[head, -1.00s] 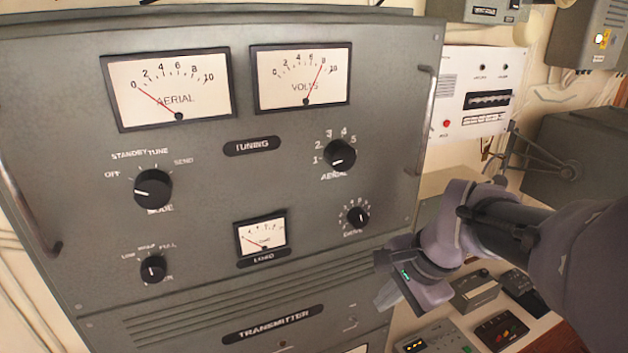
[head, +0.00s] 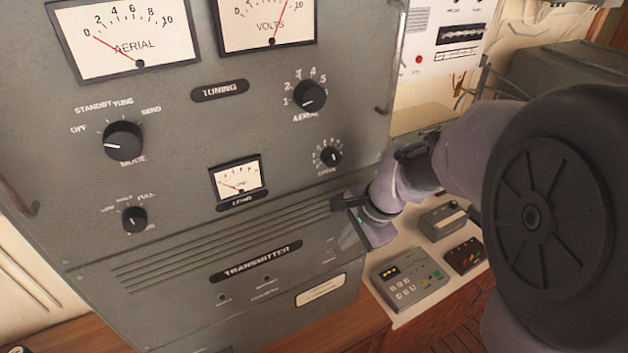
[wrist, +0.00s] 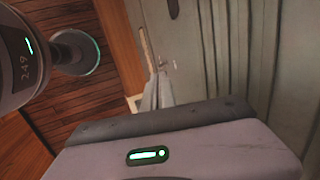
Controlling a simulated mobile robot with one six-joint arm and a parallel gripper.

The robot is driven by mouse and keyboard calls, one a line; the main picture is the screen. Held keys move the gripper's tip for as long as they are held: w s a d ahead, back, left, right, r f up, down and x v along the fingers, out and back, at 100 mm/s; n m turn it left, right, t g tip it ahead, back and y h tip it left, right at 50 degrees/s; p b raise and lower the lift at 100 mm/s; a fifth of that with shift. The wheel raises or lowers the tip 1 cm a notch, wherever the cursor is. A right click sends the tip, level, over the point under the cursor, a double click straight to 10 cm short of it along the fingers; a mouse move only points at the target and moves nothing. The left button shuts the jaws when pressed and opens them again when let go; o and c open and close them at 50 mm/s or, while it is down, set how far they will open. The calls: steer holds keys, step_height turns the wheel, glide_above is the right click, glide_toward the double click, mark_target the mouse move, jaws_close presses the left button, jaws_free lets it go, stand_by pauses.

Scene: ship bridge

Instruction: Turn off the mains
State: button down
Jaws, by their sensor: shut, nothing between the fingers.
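The grey transmitter cabinet (head: 170,240) fills the left and middle of the head view. Its lower panel has a TRANSMITTER plate (head: 256,261), with two small fittings below it, a left one (head: 222,297) and a right one (head: 267,279). Their labels are too small to read, so I cannot tell which is the mains. My gripper (head: 347,238) is shut and empty, to the right of the TRANSMITTER plate and in front of the cabinet's right side. In the wrist view its pale fingertips (wrist: 158,92) point toward the grey panel (wrist: 200,60); contact cannot be told.
A keypad box (head: 408,277) and other small devices stand on the desk at right. A handle (head: 385,90) edges the cabinet.

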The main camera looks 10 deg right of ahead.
mark_target(332, 253)
steer(key=x, duration=0.5)
steer(key=shift+f, duration=0.15)
steer(key=b, duration=0.2)
steer(key=t+b, duration=0.1)
steer(key=b, duration=0.2)
steer(key=shift+s+f, duration=0.1)
steer(key=shift+f, duration=0.2)
steer(key=b, duration=0.3)
steer(key=shift+s+d+f+t+b, duration=0.1)
steer(key=shift+s+f+t+b, duration=0.1)
steer(key=shift+t+b, duration=0.1)
